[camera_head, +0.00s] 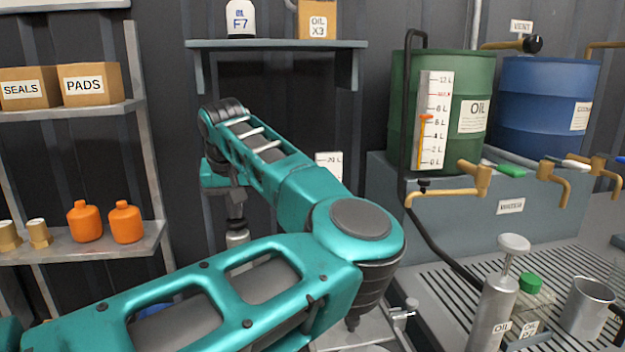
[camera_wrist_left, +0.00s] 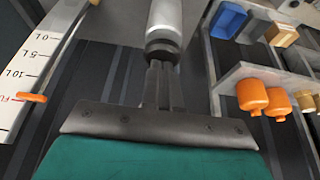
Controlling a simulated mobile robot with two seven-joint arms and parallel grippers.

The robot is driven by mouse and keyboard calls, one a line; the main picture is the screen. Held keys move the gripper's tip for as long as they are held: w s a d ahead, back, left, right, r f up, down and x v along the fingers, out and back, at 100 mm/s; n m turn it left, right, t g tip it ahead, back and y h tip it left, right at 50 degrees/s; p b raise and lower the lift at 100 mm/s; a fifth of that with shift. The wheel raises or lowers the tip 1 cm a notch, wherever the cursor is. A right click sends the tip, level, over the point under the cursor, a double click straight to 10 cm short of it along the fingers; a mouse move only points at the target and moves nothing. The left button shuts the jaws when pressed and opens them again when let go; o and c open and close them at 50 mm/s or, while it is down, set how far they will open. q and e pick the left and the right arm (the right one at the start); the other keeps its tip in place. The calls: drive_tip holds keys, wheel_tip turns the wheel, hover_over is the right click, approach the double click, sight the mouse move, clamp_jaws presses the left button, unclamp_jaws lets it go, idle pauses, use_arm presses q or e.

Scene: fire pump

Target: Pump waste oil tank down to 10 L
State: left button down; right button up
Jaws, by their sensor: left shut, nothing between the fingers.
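My left gripper (camera_head: 237,208) points down beyond my teal forearm in the head view. In the left wrist view its fingers (camera_wrist_left: 161,68) are shut and empty. Their tips are at or very near the dark end of a grey cylinder (camera_wrist_left: 167,20); contact is unclear. The cylinder also shows below the gripper in the head view (camera_head: 237,238). A white litre scale (camera_wrist_left: 28,65) stands at the left of the wrist view, marked 0, 5, 10 L and a red line. Its orange pointer (camera_wrist_left: 32,98) is past 10 L, near the red mark. My right gripper is not in view.
A green oil drum (camera_head: 472,75) with its own gauge (camera_head: 433,110) and a blue drum (camera_head: 545,105) stand at right above taps (camera_head: 450,193). A hand pump (camera_head: 492,310) and a metal cup (camera_head: 587,305) stand on the grate. Shelves (camera_head: 90,245) with orange bottles are left.

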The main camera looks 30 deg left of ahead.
use_arm(q)
drive_tip(key=shift+s+f, duration=0.1)
drive_tip(key=shift+f, duration=0.4)
drive_tip(key=shift+r, duration=0.1)
drive_tip(key=shift+r+p, duration=1.7)
drive_tip(key=shift+r, duration=1.4)
drive_tip(key=shift+f, duration=0.15)
